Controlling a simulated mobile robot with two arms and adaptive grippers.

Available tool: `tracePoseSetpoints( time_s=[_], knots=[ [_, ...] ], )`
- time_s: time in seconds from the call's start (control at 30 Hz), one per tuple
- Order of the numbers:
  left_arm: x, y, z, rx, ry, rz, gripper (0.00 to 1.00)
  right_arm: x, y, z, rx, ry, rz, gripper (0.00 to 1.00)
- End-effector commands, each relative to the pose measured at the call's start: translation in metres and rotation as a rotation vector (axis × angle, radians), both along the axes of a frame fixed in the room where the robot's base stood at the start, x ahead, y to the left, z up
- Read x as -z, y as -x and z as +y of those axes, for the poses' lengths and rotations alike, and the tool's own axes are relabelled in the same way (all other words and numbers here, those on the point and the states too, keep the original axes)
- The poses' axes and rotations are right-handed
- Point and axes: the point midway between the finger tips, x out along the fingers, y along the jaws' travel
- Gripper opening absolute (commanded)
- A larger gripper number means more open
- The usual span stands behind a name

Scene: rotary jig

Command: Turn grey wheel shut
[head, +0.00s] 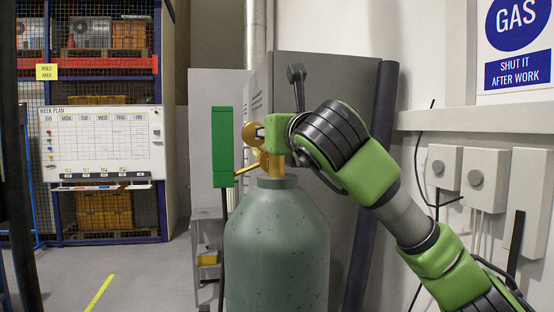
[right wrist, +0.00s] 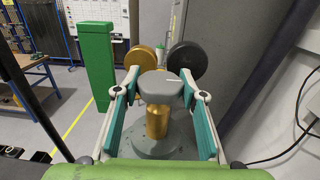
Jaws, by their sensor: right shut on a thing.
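A grey-green gas cylinder (head: 277,245) stands upright in the middle of the head view, with a brass valve (head: 272,168) on top. In the right wrist view the grey wheel (right wrist: 160,84) sits above the brass valve stem (right wrist: 157,122), with a short white mark on its top. My right gripper (right wrist: 161,92) has its two teal-padded fingers on either side of the wheel and is shut on it. In the head view my right gripper (head: 277,133) reaches the valve from the right, and the wheel is hidden there. My left gripper is not in view.
A round brass part (right wrist: 140,56) and a dark disc (right wrist: 188,57) sit just beyond the wheel. A green upright block (head: 223,147) stands left of the cylinder. A grey cabinet (head: 345,90) and the wall are close behind and right. Open floor lies left.

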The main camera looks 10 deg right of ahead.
Motion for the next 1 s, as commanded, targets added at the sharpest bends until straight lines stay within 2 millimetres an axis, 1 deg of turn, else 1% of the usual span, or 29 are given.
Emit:
tracePoseSetpoints(
  time_s=[0.03,0.1,0.3,0.43,0.57,0.67,0.8,1.0],
  knots=[
    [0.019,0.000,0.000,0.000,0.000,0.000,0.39,0.005,0.002,0.002,0.045,0.002,-0.008,0.17],
    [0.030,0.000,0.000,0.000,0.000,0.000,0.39,0.005,0.002,0.001,0.114,0.003,-0.007,0.17],
    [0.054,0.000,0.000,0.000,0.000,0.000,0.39,0.002,0.002,0.001,0.307,0.004,-0.006,0.17],
    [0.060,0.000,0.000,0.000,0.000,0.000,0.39,0.000,0.001,0.001,0.432,0.004,-0.005,0.17],
    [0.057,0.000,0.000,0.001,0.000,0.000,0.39,-0.003,0.001,0.001,0.555,0.004,-0.004,0.17],
    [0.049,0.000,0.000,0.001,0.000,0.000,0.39,-0.005,0.000,0.001,0.650,0.004,-0.003,0.17],
    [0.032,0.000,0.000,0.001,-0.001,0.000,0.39,-0.007,0.000,0.001,0.769,0.004,-0.001,0.17],
    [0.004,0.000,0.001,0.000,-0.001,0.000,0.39,-0.008,-0.001,0.001,0.899,0.003,0.002,0.17]
  ],
)
